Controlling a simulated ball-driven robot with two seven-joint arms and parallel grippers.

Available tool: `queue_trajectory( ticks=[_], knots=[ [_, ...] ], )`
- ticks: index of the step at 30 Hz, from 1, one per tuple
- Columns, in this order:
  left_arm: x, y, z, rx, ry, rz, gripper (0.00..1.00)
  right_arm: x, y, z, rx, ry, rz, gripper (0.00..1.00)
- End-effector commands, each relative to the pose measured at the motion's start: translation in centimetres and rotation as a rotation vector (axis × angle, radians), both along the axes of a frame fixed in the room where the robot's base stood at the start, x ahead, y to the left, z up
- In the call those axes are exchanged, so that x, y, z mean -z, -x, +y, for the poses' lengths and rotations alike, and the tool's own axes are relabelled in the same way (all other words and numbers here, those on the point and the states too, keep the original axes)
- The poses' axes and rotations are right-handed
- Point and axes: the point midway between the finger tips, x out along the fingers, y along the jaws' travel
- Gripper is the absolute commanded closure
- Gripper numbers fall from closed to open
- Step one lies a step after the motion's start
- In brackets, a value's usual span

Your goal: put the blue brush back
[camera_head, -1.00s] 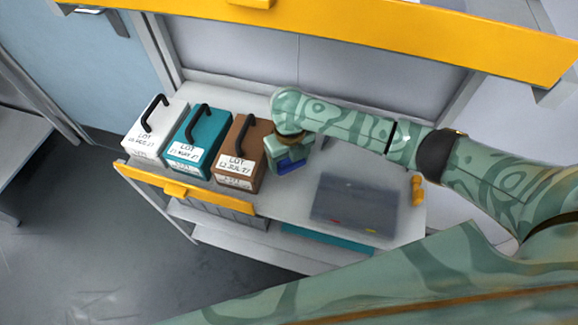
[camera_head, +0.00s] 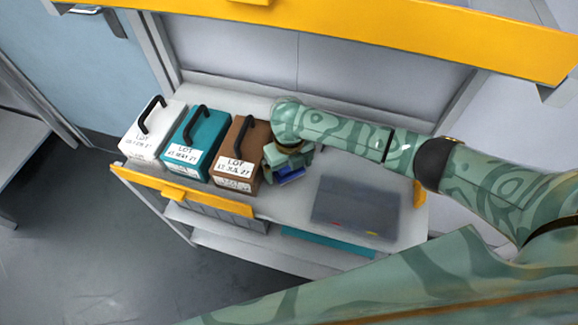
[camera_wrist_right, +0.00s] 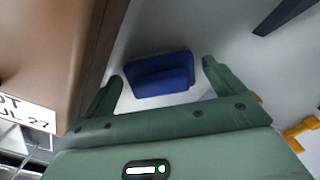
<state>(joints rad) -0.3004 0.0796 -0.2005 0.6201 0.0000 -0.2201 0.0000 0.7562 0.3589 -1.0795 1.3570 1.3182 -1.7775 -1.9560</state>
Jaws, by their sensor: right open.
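The blue brush (camera_head: 291,177) shows as a small blue block on the white cart top, right of the brown box. In the right wrist view the brush (camera_wrist_right: 160,76) lies between my open fingers, with pale surface around it. My right gripper (camera_head: 285,164) is over the cart beside the brown box and partly hides the brush. In the right wrist view my right gripper (camera_wrist_right: 161,76) has one finger on each side of the brush, with gaps showing, and is not closed on it. My left gripper is not in view.
A brown box (camera_head: 249,150), a teal box (camera_head: 207,142) and a white box (camera_head: 139,150), each with a black handle, stand in a row left of the gripper. A grey translucent case (camera_head: 355,207) lies to the right. A yellow shelf edge (camera_head: 400,28) spans above.

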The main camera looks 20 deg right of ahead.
Motion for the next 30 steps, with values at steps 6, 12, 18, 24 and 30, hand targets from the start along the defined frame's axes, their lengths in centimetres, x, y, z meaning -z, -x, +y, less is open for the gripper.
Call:
queue_trajectory(
  ticks=[6, 12, 18, 24, 30],
  knots=[
    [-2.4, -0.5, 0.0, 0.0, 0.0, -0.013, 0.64, -5.1, -0.1, -0.1, -0.001, 0.0, -0.006, 0.06],
    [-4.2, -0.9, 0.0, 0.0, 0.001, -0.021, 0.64, -9.6, -0.1, 0.0, -0.002, 0.0, -0.004, 0.06],
    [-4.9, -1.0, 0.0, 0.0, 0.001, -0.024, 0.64, -11.7, 0.0, 0.0, -0.001, 0.0, -0.001, 0.06],
    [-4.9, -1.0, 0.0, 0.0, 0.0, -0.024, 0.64, -11.9, 0.0, 0.0, 0.0, 0.0, 0.001, 0.06],
    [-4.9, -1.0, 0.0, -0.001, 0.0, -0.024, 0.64, -11.8, 0.0, 0.0, 0.0, 0.0, 0.001, 0.06]
  ],
)
